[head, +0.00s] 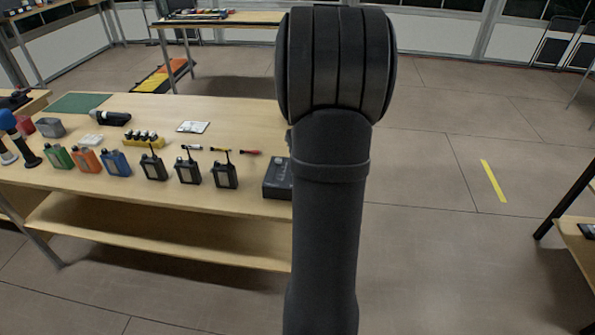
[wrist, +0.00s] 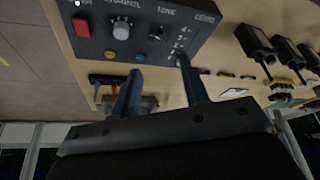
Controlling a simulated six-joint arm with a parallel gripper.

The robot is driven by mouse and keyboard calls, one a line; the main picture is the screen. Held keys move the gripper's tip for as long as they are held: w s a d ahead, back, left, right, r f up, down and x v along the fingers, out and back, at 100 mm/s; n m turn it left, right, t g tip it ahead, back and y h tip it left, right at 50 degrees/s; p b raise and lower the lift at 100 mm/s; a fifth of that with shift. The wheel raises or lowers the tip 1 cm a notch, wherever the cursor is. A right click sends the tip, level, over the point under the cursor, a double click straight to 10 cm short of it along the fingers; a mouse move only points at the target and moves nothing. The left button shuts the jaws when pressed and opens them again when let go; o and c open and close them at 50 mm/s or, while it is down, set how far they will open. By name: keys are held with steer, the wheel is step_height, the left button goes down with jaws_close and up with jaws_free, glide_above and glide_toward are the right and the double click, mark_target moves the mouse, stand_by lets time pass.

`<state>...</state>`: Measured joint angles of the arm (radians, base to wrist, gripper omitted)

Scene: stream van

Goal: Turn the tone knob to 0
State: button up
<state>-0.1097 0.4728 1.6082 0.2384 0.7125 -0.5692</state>
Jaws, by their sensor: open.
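The dark control box (wrist: 150,20) fills the top of the wrist view. A small dark tone knob (wrist: 156,33) sits below the word TONE; its pointer and setting are too small to read. My gripper (wrist: 159,66) is open and empty, its two fingers apart at the box's near edge, below the tone knob in the picture. The right fingertip overlaps the lower end of a scale at the right of the panel. In the head view the box (head: 274,181) stands at the table's right end, partly hidden by my arm; my gripper is hidden there.
Beside the tone knob is a grey channel knob (wrist: 122,30), with a red switch (wrist: 81,27), a yellow button (wrist: 111,56) and a blue button (wrist: 139,58) around it. Several radios stand on the table (head: 240,130), the nearest one (head: 225,175) left of the box.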

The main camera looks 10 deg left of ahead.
steer(key=x, duration=1.1)
steer(key=shift+f, duration=0.1)
jaws_close()
steer(key=shift+m, duration=0.3)
steer(key=m, duration=0.1)
steer(key=m+h, duration=0.1)
steer(key=m, duration=0.1)
steer(key=m+h, duration=0.1)
steer(key=m, duration=0.1)
steer(key=shift+a+t, duration=0.3)
steer(key=shift+a+m+h, duration=0.1)
steer(key=shift+m+h, duration=0.5)
steer(key=shift+m, duration=0.95)
steer(key=shift+a+m+h, duration=0.1)
steer(key=shift+m+h, duration=0.5)
steer(key=shift+m, duration=0.95)
